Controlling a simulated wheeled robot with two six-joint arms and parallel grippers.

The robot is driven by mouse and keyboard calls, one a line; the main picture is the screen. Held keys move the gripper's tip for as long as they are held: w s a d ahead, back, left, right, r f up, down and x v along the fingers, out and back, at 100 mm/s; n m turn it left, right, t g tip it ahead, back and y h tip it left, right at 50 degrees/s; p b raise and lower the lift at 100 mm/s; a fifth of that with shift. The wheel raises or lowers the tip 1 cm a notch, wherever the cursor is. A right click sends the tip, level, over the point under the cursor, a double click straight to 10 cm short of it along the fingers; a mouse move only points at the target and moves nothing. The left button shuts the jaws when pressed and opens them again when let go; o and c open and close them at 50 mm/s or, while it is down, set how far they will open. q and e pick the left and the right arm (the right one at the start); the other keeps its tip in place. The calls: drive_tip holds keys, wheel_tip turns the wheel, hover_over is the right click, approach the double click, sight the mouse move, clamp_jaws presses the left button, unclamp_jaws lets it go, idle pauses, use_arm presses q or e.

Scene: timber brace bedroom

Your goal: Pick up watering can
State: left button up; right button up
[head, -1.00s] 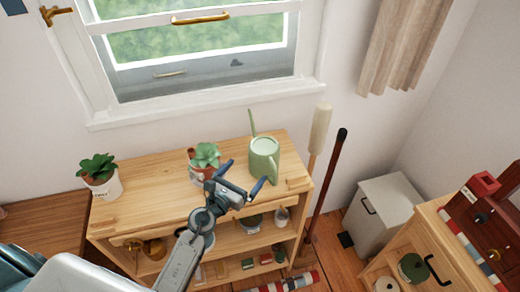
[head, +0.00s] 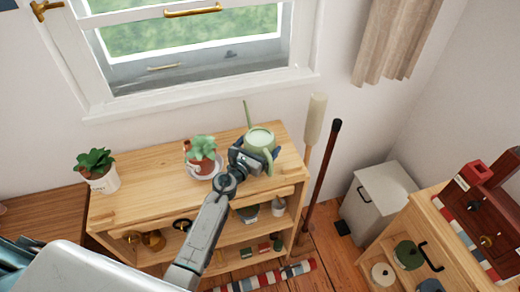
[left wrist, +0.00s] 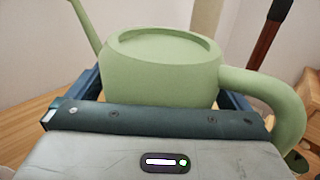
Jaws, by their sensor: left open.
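The pale green watering can (head: 260,139) stands upright on the right end of the wooden shelf unit's top (head: 150,175), below the window. Its thin spout points up at the left. My left gripper (head: 258,158) is open at the can's near side and hides its lower body in the head view. In the left wrist view the can (left wrist: 160,72) fills the middle, with its body between the two blue fingers and its handle curving down at the right. Whether the fingers touch it cannot be told. My right gripper is not in view.
A potted succulent (head: 201,152) on a saucer stands just left of the gripper. Another potted plant (head: 98,169) stands at the shelf's left end. A pale-headed pole (head: 315,120) and a dark-handled stick (head: 324,170) lean right of the shelf.

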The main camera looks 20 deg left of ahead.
use_arm(q)
drive_tip(key=shift+s, duration=0.1)
drive_tip(key=shift+c, duration=0.7)
drive_tip(key=c, duration=1.4)
drive_tip(key=shift+r, duration=0.2)
drive_tip(key=shift+c, duration=0.2)
drive_tip(key=shift+a, duration=0.1)
